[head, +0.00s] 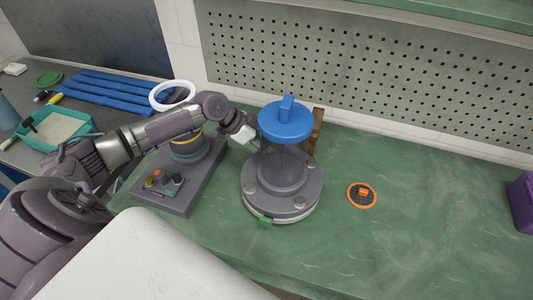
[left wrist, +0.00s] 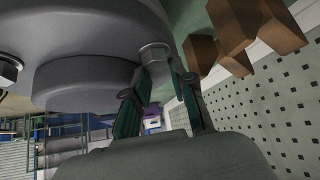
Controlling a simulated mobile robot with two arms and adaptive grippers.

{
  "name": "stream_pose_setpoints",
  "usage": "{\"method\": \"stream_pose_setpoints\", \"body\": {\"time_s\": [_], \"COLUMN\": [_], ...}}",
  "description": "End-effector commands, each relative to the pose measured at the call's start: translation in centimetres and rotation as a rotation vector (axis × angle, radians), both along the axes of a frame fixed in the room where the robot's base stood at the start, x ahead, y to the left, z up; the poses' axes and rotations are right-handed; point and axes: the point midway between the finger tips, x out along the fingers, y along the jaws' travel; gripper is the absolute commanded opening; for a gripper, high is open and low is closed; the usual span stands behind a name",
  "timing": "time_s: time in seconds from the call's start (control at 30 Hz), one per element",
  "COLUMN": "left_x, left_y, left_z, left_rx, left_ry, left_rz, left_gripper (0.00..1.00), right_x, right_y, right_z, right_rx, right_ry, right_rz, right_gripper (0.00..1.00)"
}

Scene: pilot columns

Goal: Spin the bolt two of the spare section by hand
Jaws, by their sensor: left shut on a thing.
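The spare section is a grey flanged column (head: 283,170) standing on the green bench, with a blue cap (head: 286,122) on top. Bolt heads (head: 299,202) show on its flange in the head view. My left gripper (head: 257,143) reaches to the far left side of the column, and its fingertips are partly hidden there. In the left wrist view my left gripper (left wrist: 158,88) has its two green-padded fingers shut on a grey hex bolt (left wrist: 154,53) at the flange. I cannot read any bolt number. My right gripper is not in view.
A grey control base (head: 178,195) with knobs and a yellow-banded part stands left of the column. A brown wooden block (head: 318,118) is close behind it. The bench's right side is mostly clear, with a purple box (head: 522,203) at the edge.

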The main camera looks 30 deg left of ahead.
Motion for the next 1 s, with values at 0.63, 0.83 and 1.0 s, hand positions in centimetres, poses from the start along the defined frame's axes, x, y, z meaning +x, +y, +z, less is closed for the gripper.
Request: {"method": "stream_pose_setpoints", "body": {"time_s": [0.63, 0.83, 1.0], "left_x": [0.1, 0.1, 0.1], "left_y": [0.0, 0.1, 0.0], "left_z": [-0.3, -0.2, -0.2], "left_rx": [0.0, 0.0, 0.0], "left_ry": [-0.002, -0.003, -0.001], "left_rz": [-0.085, -0.181, -0.257], "left_gripper": [0.0, 0.0, 0.0], "right_x": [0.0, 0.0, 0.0], "right_y": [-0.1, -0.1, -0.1], "right_z": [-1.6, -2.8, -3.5], "right_rx": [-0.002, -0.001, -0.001], "right_ry": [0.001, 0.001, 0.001], "right_rz": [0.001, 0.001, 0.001], "right_gripper": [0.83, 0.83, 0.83]}}
